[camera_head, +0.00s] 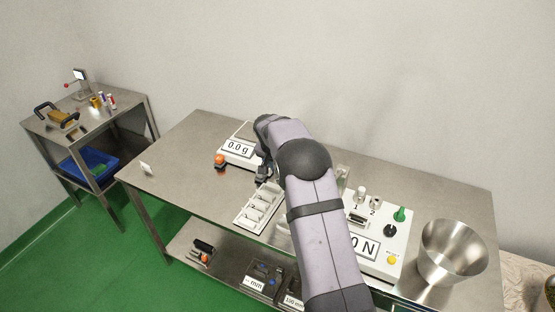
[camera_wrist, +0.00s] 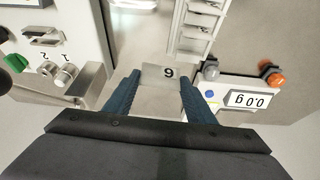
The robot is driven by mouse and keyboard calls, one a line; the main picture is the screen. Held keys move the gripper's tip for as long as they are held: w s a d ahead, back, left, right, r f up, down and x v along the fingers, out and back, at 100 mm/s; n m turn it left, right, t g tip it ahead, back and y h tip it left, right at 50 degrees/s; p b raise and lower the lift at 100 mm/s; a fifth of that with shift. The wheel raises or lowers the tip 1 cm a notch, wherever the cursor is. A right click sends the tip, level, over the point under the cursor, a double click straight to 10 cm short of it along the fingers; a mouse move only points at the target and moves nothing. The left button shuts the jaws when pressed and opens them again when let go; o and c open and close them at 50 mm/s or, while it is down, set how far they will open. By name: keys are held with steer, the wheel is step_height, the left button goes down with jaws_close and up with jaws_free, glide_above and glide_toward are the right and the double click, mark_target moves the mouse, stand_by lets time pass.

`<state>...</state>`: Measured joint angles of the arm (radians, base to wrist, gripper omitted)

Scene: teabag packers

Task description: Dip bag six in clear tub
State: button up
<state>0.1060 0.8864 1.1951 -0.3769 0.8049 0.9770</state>
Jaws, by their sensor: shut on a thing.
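My gripper (camera_wrist: 160,92) has two dark blue fingers, shut on a pale tag (camera_wrist: 171,72) with a numeral that reads as 6 once the upside-down view is turned. I take this as bag six; the bag itself is hard to make out between the fingers. In the head view my arm covers most of the gripper. A clear, see-through tub (camera_head: 343,173) shows partly behind my arm, left of the machine with knobs. I cannot tell whether the bag touches anything.
A white slotted tray (camera_head: 247,222) lies on the steel table (camera_head: 190,150). A scale (camera_head: 239,149) reading 0.0 g and an orange-topped item (camera_head: 219,160) stand behind it. A control box (camera_head: 386,245) and steel bowl (camera_head: 451,250) are at right. The table's left part is mostly free.

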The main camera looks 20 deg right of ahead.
steer(key=s+a+p, duration=0.1)
steer(key=s+p, duration=0.3)
steer(key=s, duration=0.7)
steer(key=shift+a+r+n, duration=0.3)
steer(key=shift+r, duration=0.05)
steer(key=shift+f, duration=0.15)
steer(key=shift+f+b, duration=1.5)
steer(key=shift+f, duration=1.2)
steer(key=shift+o, duration=0.4)
steer(key=shift+f+b, duration=2.8)
steer(key=shift+b, duration=0.5)
steer(key=shift+r, duration=0.15)
